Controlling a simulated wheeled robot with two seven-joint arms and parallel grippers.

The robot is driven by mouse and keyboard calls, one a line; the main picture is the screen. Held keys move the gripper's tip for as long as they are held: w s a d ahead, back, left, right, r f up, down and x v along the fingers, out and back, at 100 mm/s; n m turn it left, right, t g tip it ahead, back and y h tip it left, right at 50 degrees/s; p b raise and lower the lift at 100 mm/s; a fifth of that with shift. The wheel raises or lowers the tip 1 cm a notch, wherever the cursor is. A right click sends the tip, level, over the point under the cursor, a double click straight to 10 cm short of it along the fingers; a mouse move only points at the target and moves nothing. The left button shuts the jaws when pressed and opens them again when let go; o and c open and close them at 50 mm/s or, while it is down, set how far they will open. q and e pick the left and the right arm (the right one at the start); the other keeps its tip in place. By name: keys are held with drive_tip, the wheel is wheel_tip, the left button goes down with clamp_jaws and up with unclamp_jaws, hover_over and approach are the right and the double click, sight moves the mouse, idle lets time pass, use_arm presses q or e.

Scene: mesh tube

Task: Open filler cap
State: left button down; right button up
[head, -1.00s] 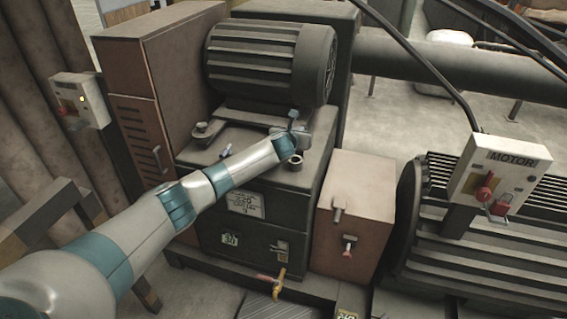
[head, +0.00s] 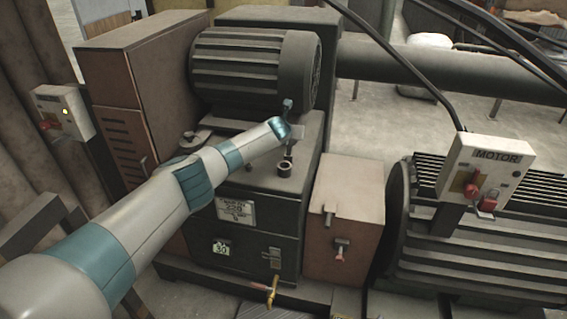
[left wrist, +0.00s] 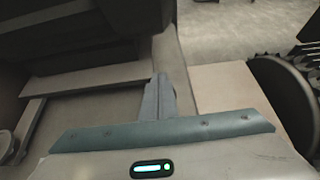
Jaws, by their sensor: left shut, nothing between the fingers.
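The dark tank's top (head: 262,182) carries two round fittings. A short dark cylinder (head: 284,169) stands near its front right corner. A low round fitting (head: 188,138) sits at its left, partly behind my arm. I cannot tell for sure which is the filler cap. My left gripper (head: 290,118) is above and behind the short cylinder, apart from it, in front of the ribbed motor. In the left wrist view its fingers (left wrist: 158,92) are together with nothing between them. A round part (left wrist: 6,144) shows at that view's left edge. My right gripper is out of view.
The ribbed motor (head: 250,70) stands close behind my left gripper. A brown cabinet (head: 125,75) rises at left, and a brown box (head: 345,205) stands right of the tank. A motor switch box (head: 485,172) is further right. A yellow tap (head: 272,290) sticks out low in front.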

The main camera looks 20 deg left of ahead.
use_arm(q)
drive_tip(key=shift+w, duration=0.2)
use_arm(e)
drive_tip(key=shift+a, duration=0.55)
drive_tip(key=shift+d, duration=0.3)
use_arm(q)
drive_tip(key=shift+r, duration=0.15)
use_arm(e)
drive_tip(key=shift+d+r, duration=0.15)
